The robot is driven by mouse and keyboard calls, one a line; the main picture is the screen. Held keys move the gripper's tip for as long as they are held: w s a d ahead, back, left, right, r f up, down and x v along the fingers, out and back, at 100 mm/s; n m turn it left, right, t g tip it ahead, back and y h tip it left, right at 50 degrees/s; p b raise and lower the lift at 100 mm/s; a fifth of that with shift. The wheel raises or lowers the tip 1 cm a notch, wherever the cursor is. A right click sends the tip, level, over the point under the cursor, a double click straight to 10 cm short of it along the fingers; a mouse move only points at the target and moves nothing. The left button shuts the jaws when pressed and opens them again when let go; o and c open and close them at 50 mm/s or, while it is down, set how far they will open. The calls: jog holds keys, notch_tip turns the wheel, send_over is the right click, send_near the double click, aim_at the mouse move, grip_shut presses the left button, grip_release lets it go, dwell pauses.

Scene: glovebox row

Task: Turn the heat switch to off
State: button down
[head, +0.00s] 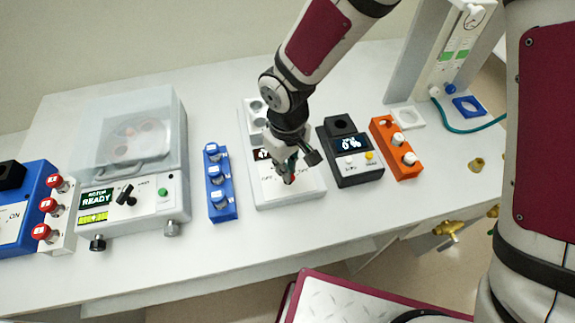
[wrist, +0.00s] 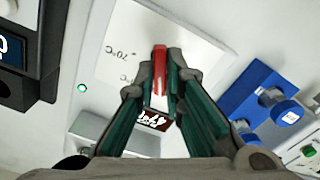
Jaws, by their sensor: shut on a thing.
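The heat switch is a red lever (wrist: 159,58) on the pale top panel of a white heating unit (head: 306,187). In the wrist view it stands between my fingertips. My gripper (head: 291,170) reaches down over the unit from above, and its fingers (wrist: 160,82) are closed on the lever. A label reading about 70°C is printed beside it. In the head view the fingers hide most of the lever. Which setting the lever is at cannot be told.
A blue vial rack (head: 221,190) stands close on the left of the unit, and a black device (head: 347,172) close on the right. An orange rack (head: 383,137) is farther right. A lidded centrifuge (head: 150,207) stands at the left.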

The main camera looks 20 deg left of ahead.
jog(key=n+b, duration=0.1)
jog(key=n, duration=0.3)
jog(key=shift+n, duration=0.4)
jog(key=shift+n+b, duration=0.45)
jog(key=shift+n, duration=1.15)
jog(key=c, duration=1.7)
grip_release()
notch_tip(320, 180, up, 12)
jog(key=shift+r, duration=0.1)
